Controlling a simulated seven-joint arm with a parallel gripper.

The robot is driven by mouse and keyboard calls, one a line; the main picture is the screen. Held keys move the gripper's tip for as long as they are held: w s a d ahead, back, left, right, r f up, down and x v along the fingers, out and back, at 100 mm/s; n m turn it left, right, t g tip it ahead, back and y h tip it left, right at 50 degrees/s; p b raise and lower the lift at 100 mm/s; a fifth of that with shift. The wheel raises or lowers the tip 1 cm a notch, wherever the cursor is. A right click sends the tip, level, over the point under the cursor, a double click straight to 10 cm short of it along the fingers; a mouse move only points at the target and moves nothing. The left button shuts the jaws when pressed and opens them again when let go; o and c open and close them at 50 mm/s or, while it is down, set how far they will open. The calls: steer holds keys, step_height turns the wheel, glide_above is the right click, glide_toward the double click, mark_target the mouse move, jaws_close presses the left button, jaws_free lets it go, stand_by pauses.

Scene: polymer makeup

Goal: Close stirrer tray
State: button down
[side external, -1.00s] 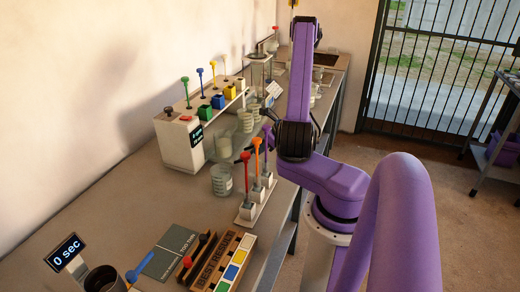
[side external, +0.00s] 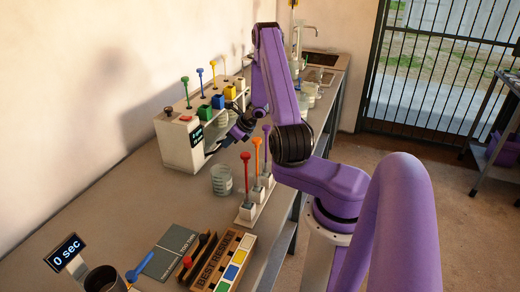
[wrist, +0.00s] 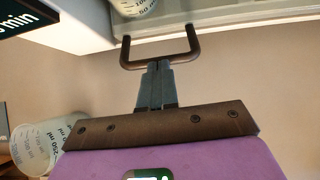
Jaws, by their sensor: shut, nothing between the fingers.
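The white stirrer unit (side external: 180,143) stands against the wall with a small display and coloured knobs and stirrers on top. In the wrist view its white tray edge (wrist: 245,20) runs across the top, with a brown U-shaped handle (wrist: 188,60) on its front. My gripper (wrist: 157,68) is shut and empty, its fingertips at the handle's bar; I cannot tell whether they touch. In the side view my gripper (side external: 218,147) is low in front of the unit, and the arm hides much of the tray area. A beaker (wrist: 132,6) shows just behind the tray edge.
A graduated beaker (side external: 221,180) stands on the bench in front of the unit, and a rack with red, orange and purple stirrers (side external: 255,200) is beside it. A "BEST RESULT" block (side external: 222,262) lies nearer. Bare bench (side external: 130,200) is at left.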

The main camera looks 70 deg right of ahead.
steer(key=shift+w, duration=0.3)
